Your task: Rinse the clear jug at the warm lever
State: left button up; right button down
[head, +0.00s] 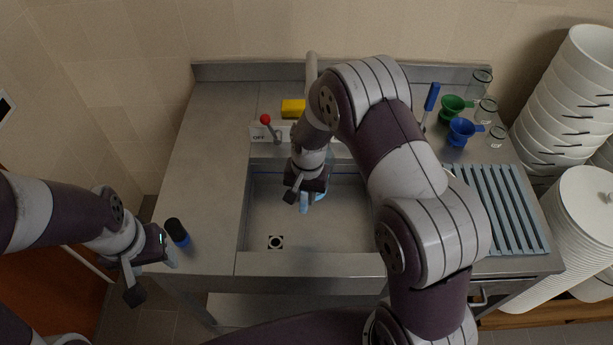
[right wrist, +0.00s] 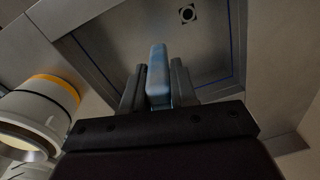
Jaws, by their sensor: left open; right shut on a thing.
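My right gripper (head: 305,186) is low over the sink basin (head: 335,225), shut on a light blue piece (head: 304,203). This piece also stands between the fingers in the right wrist view (right wrist: 158,76). It may be the jug's handle, but I cannot make out a clear jug body around it. A red-knobbed lever (head: 266,119) stands at the back left of the basin, by an "OFF" label. The tap (head: 311,68) is partly behind my right arm. My left gripper (head: 152,276) is open at the left front, off the counter's edge.
A black-and-blue cylinder (head: 177,231) stands near my left gripper. A yellow sponge (head: 292,108) lies behind the basin. Green (head: 452,106) and blue (head: 462,131) cups and clear glasses (head: 486,108) stand back right, behind a ribbed rack (head: 505,205). White tubs (head: 570,95) rise right. The left counter is mostly clear.

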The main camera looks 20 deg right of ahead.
jog(key=s+a+p, duration=0.1)
jog(key=s+a, duration=0.3)
jog(key=s, duration=0.2)
jog(key=shift+s+p, duration=0.25)
jog(key=shift+p, duration=0.1)
dwell(1.0)
jog(key=s+a+r+p, duration=0.2)
jog(key=s+r+p, duration=0.2)
jog(key=p, duration=0.1)
jog(key=shift+s+a, duration=0.15)
jog(key=shift+a, duration=0.15)
